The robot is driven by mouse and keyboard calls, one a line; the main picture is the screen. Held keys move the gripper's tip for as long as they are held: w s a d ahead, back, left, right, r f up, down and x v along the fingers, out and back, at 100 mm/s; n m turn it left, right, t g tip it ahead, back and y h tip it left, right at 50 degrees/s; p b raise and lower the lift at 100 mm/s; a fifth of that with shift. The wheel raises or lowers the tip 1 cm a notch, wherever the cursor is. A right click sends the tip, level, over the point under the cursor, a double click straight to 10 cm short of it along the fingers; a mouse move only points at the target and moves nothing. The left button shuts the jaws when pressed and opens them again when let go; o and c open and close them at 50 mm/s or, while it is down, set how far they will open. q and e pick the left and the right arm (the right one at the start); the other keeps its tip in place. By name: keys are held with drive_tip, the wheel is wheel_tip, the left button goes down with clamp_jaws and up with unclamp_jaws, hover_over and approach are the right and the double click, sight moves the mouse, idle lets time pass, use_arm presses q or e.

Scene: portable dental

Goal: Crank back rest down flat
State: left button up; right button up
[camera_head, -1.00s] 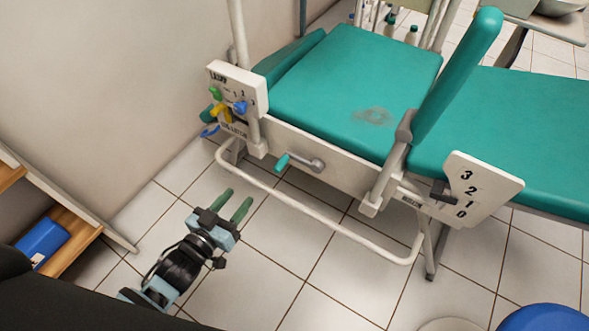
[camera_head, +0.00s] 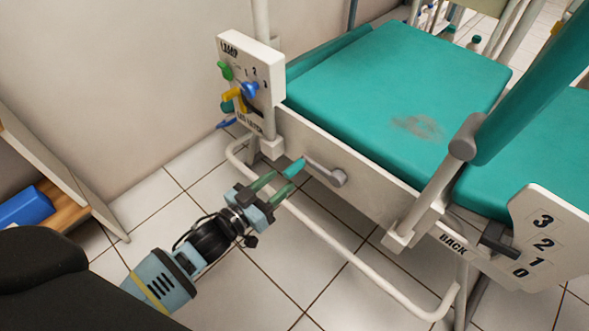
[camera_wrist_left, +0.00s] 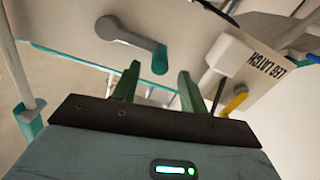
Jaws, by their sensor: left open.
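The crank (camera_head: 325,173) is a grey arm with a teal handle (camera_head: 296,167), on the side of the teal chair's pale frame. My left gripper (camera_head: 281,183) is open, its green fingers pointing at the handle and very close to it. In the left wrist view the handle (camera_wrist_left: 160,60) lines up with the gap between the fingers (camera_wrist_left: 160,76); I cannot tell if they touch it. A plate marked BACK with numbers (camera_head: 545,242) has a dark pointer (camera_head: 498,240). A teal section behind it (camera_head: 525,152) looks like the back rest, partly cut off. My right gripper is not in view.
A panel with green, yellow and blue levers (camera_head: 252,80) stands left of the crank. A white tube rail (camera_head: 340,250) runs low along the chair, close to my gripper. A raised teal pad (camera_head: 530,80) stands at right. A shelf (camera_head: 62,205) is at left.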

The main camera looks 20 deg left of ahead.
sight(286, 177)
use_arm(q)
drive_tip(key=b+x, duration=0.1)
drive_tip(key=x, duration=0.4)
drive_tip(key=shift+f+b, duration=0.1)
drive_tip(key=shift+b, duration=0.2)
drive_tip(key=shift+w+d, duration=0.2)
drive_tip(key=shift+w, duration=0.2)
drive_tip(key=c, duration=0.9)
clamp_jaws()
